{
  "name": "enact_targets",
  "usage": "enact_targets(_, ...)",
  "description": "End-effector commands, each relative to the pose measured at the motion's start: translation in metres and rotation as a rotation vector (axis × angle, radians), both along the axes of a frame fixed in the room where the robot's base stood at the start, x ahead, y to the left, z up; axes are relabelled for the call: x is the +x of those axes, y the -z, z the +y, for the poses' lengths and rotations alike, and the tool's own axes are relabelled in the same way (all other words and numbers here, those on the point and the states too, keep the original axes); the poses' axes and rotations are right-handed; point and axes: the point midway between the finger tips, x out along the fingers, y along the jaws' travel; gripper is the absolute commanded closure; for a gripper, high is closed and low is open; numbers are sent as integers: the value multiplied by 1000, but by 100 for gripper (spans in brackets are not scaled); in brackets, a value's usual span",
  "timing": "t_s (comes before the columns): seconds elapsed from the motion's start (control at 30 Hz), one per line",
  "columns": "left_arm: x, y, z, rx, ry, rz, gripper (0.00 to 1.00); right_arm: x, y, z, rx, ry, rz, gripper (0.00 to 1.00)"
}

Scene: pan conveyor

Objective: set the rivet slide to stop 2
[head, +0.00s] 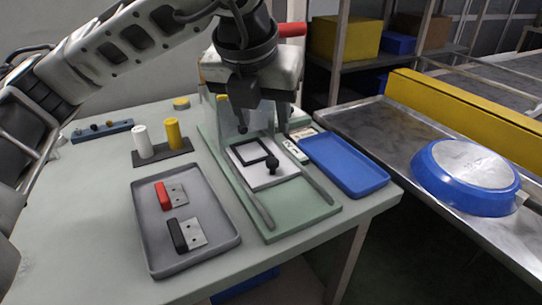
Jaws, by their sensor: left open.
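The rivet slide (272,178), a pale plate with a black square outline and a black ball knob (272,163), sits between two grey rails on the green base (290,225) of the press. A small printed label (294,150) lies beside the right rail; its marks are too small to read. My left gripper (243,127) hangs above and behind the slide, in front of the press. It is open and apart from the knob, with nothing seen between its fingers. Part of the press is hidden behind my left arm. My right gripper does not show.
A grey tray (226,238) holds a red-handled and a black-handled piece. Behind it stand a white cylinder (142,142) and a yellow cylinder (173,134). A blue tray (343,168) lies right of the press. A blue pan (466,175) sits on the metal conveyor.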

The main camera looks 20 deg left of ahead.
Motion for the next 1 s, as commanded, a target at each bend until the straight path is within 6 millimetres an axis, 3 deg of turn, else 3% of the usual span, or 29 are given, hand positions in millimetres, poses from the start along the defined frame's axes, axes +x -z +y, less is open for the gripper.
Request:
enact_targets(0.3,26,66,4,0,0,5,55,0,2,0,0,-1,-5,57)
enact_targets(0.5,38,93,5,1,0,3,55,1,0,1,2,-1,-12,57)
enact_targets(0.7,43,104,6,0,1,1,55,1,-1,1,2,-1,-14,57)
enact_targets(0.97,43,105,6,0,1,1,55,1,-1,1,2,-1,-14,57)
enact_targets(1.0,43,105,6,0,1,1,64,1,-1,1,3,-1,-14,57)
